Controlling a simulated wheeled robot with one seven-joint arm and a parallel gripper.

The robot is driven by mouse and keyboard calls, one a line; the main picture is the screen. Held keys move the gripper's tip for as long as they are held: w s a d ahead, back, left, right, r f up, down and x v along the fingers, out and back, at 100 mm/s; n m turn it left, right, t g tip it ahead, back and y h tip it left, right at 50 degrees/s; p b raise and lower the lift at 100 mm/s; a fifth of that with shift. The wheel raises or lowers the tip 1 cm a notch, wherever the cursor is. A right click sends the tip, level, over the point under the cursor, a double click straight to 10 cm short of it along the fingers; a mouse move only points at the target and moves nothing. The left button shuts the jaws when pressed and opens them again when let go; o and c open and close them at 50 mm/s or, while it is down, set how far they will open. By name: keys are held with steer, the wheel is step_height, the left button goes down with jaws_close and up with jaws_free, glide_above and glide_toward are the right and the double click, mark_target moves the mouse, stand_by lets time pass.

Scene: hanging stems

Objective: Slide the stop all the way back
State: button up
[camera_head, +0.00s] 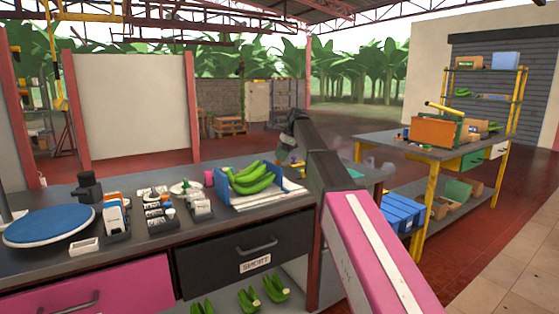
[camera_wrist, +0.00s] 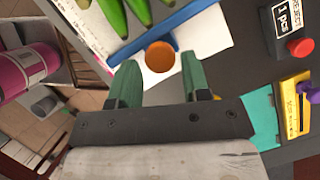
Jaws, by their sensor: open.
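The stop appears to be the blue bar (camera_wrist: 196,16) with a round orange knob (camera_wrist: 160,56), seen in the wrist view. It lies across a white sheet (camera_wrist: 215,48), beside green bananas (camera_wrist: 115,15). My gripper (camera_wrist: 159,62) is open, with its two green fingers on either side of the knob. I cannot tell whether they touch it. In the head view, green bananas (camera_head: 250,179) rest on the board with blue sides (camera_head: 221,188). My gripper (camera_head: 284,154) is at its right side, and my arm partly hides that area.
In the wrist view, a labelled block with a red button (camera_wrist: 299,47) and a yellow item (camera_wrist: 292,105) stand to the right. In the head view, a blue disc (camera_head: 48,226) and small trays stand left on the bench. The "SHORT" drawer (camera_head: 240,249) is below the bananas.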

steer(key=shift+x, duration=0.8)
jaws_close()
steer(key=w+d, duration=0.1)
steer(key=d, duration=0.1)
steer(key=w+d, duration=0.1)
steer(key=d, duration=0.1)
steer(key=shift+w, duration=0.4)
jaws_free()
steer(key=shift+a, duration=0.1)
steer(key=s+v, duration=0.1)
steer(key=v, duration=0.9)
steer(key=shift+w+r, duration=0.35)
steer(key=shift+w, duration=0.1)
